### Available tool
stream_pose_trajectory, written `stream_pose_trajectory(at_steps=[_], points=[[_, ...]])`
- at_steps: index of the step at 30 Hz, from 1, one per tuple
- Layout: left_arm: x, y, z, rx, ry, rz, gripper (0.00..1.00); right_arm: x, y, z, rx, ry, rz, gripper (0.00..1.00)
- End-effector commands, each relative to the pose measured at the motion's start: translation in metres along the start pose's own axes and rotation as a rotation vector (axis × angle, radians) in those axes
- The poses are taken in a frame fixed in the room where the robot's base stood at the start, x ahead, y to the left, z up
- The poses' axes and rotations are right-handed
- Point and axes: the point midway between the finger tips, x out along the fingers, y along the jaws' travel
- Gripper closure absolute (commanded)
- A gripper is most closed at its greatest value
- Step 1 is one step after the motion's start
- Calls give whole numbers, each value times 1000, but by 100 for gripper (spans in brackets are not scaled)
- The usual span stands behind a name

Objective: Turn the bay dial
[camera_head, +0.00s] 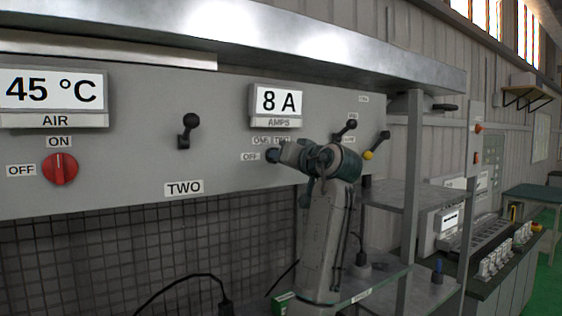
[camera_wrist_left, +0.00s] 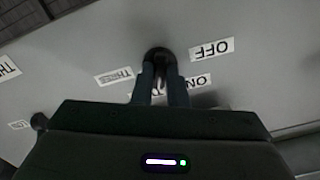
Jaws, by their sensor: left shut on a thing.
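The bay dial (camera_wrist_left: 158,53) is a dark round knob on the grey panel. My right gripper is not in view.
A red dial (camera_head: 61,169) with ON and OFF labels and a black lever (camera_head: 187,131) are further left. A black lever (camera_head: 345,129) and a yellow-tipped lever (camera_head: 376,147) are close right of my arm. A metal post (camera_head: 411,180) and shelves (camera_head: 397,194) stand right.

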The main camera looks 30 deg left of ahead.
Motion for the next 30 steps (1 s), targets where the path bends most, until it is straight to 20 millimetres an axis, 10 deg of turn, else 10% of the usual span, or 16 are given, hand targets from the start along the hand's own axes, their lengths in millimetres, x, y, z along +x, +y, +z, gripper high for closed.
stream_pose_trajectory(at_steps=[25, 27, 30], points=[[0, 1, 1, 139, -2, 2, 100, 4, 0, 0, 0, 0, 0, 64], [0, 1, 1, 138, -2, 2, 76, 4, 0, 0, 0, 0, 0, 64], [0, 1, 0, 138, -1, 2, 65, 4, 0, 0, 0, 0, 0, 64]])
